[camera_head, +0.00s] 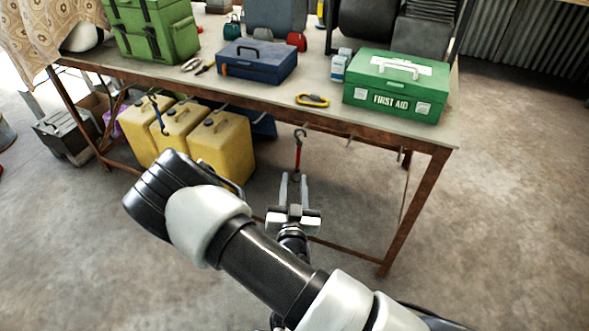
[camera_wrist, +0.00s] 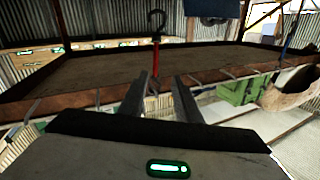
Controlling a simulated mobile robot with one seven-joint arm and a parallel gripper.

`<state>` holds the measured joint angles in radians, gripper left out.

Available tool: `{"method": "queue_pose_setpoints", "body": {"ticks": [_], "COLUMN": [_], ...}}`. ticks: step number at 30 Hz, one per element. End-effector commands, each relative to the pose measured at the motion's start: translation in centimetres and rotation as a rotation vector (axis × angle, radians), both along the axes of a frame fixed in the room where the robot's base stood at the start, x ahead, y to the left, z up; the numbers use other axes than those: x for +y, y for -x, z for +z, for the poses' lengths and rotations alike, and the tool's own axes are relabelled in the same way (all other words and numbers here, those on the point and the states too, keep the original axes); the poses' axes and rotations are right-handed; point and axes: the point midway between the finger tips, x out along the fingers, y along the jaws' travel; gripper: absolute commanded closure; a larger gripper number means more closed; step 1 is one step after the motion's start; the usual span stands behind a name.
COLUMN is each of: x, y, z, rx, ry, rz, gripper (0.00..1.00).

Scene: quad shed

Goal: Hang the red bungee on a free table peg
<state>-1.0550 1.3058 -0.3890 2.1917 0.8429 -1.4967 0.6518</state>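The red bungee (camera_head: 298,157) is upright just below the table's front edge, with a dark open hook at its top in the head view. I cannot tell whether the hook touches a peg. In the wrist view the bungee (camera_wrist: 156,53) also shows, with a black hook. My gripper (camera_head: 294,180) is below the table edge with its fingers apart. The bungee's lower end is between the fingertips, nearer one finger, with a gap on the other side; the wrist view shows the fingers (camera_wrist: 165,82) apart too. Bare pegs (camera_head: 350,141) stick out along the table edge to the right.
A blue bungee (camera_head: 158,115) hangs at the left. Yellow jerrycans (camera_head: 222,148) stand below. The floor at right is clear.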

Motion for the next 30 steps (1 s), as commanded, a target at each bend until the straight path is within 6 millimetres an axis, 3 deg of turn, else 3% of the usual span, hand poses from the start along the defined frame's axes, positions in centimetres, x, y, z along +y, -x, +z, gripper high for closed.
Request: {"method": "queue_pose_setpoints", "body": {"ticks": [3,9,15,25,30], "x": [-0.1,-0.1,-0.3,-0.3,-0.4], "y": [3.2,7.7,10.4,11.2,10.0], "z": [0.1,0.0,0.0,0.0,0.0], "rx": [0.004,0.003,0.001,0.0,0.059], "ry": [0.002,0.001,0.0,-0.001,-0.044], "rz": [0.002,0.002,0.0,0.0,-0.051], "gripper": [0.7,0.7,0.7,0.7,0.7]}}
